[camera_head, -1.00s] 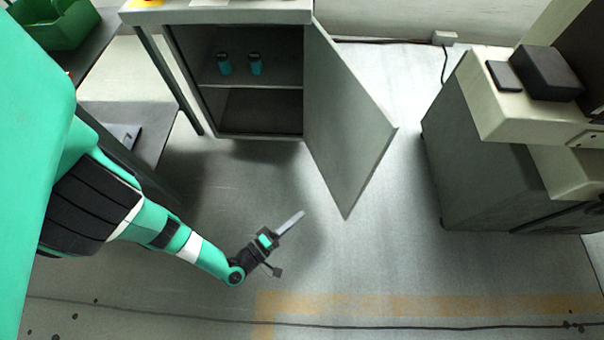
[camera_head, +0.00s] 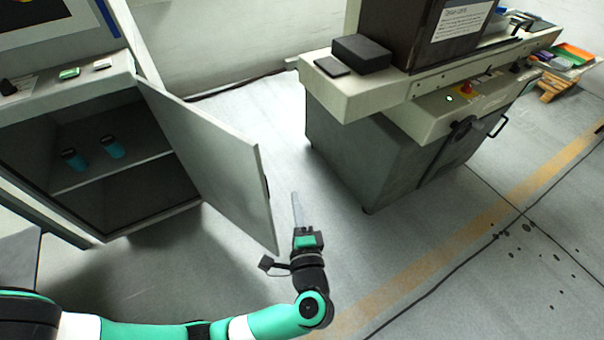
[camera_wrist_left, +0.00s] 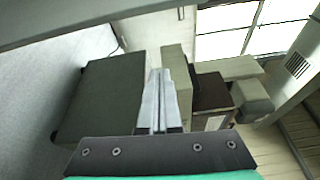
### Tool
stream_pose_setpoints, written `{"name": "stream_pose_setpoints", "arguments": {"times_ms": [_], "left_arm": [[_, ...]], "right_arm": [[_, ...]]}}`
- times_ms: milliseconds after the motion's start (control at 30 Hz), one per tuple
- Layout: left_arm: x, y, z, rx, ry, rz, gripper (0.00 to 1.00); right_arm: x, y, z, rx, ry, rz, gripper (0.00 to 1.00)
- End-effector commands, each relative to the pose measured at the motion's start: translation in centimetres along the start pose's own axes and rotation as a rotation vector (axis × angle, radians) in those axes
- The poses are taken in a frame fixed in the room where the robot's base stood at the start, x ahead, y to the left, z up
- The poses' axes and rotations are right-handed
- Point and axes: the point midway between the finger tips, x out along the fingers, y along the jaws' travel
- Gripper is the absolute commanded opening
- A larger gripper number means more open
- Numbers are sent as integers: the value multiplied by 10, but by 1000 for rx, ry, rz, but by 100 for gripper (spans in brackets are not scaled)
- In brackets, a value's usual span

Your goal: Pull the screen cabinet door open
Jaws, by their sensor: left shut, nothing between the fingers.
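The screen cabinet (camera_head: 110,215) stands at the left in the head view. Its grey door (camera_head: 215,165) is hinged on the cabinet's right side and stands swung well open, its free edge toward the front. A small dark handle (camera_head: 267,187) shows near the free edge on the door's outer side. My left gripper (camera_head: 297,198) is shut and empty, just right of the free edge, pointing away toward the back, with a visible gap from the door. Its closed fingers also show in the left wrist view (camera_wrist_left: 158,98). My right gripper is not in view.
Two teal containers (camera_head: 112,147) stand on the cabinet's inner shelf (camera_head: 125,172). A machine with a grey base (camera_head: 360,150) stands to the right; it also shows in the left wrist view (camera_wrist_left: 105,98). Open floor (camera_head: 430,240) lies in front, with a yellow line.

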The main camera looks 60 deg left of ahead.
Motion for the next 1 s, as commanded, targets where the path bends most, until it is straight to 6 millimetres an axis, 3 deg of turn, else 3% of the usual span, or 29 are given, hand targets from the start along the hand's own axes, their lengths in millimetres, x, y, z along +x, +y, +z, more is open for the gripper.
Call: {"name": "stream_pose_setpoints", "arguments": {"times_ms": [33,133,467,900,1000], "left_arm": [[16,-6,2,-60,-45,-4,0],[35,-17,10,-104,-102,-9,0],[52,-17,15,-98,-113,-10,0],[139,-16,26,-96,-112,-11,0],[122,-15,38,-95,-107,-10,0]], "right_arm": [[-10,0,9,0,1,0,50],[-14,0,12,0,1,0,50],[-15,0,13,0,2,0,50],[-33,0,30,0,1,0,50],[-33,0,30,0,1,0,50]]}}
